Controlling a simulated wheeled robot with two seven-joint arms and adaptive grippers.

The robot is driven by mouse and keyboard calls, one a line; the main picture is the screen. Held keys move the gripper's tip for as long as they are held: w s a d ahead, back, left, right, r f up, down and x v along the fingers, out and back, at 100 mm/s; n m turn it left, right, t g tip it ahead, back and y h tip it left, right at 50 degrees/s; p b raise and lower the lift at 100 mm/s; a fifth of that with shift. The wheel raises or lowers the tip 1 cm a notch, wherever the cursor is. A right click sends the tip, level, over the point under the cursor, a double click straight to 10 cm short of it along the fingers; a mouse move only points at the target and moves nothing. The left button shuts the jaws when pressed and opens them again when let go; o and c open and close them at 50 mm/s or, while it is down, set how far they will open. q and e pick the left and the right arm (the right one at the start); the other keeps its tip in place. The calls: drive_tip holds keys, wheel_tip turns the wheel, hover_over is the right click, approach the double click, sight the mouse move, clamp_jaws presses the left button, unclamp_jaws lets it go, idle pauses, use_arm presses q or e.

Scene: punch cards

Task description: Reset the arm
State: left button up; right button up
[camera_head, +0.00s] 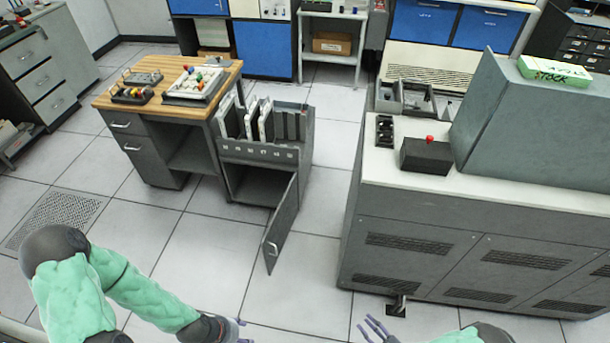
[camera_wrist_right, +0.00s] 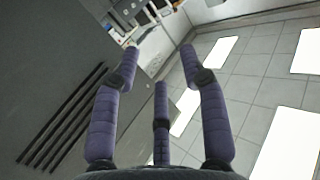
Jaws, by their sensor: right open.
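My right gripper (camera_head: 378,328) shows at the bottom edge of the head view, in front of the grey console, with its purple fingers spread. In the right wrist view its fingers (camera_wrist_right: 160,62) are apart with nothing between them. Part of my right arm (camera_head: 478,335), with a green sleeve, shows at the bottom right. My left arm (camera_head: 140,295), also green-sleeved, reaches in from the lower left. My left gripper (camera_head: 238,328) is mostly cut off or hidden at the bottom edge, so its opening is unclear.
A grey console (camera_head: 430,232) with a white top stands close ahead on the right; its vented side fills the left of the wrist view. A card cabinet (camera_head: 258,155) with an open door (camera_head: 281,225) stands beside a wooden-topped desk (camera_head: 214,87). The tiled floor (camera_head: 320,200) between is clear.

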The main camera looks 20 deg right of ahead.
drive_tip(key=w+a+f+m+g+h+b, duration=0.1)
drive_tip(key=w+a+f+m+g+b, duration=0.2)
drive_tip(key=w, duration=0.6)
drive_tip(key=w+a+f+m+g+b, duration=0.15)
drive_tip(key=w+a+g+b, duration=0.25)
drive_tip(key=w, duration=0.5)
drive_tip(key=s+a+r+g+b, duration=0.3)
drive_tip(key=s+a+g, duration=0.1)
drive_tip(key=a, duration=0.3)
drive_tip(key=s+a+r+m+g+b, duration=0.1)
drive_tip(key=s+a+r+g+b, duration=0.2)
drive_tip(key=s+a, duration=0.4)
drive_tip(key=shift+s+a+g+h+b, duration=0.3)
drive_tip(key=shift+a+g+h, duration=0.15)
drive_tip(key=shift+g, duration=0.45)
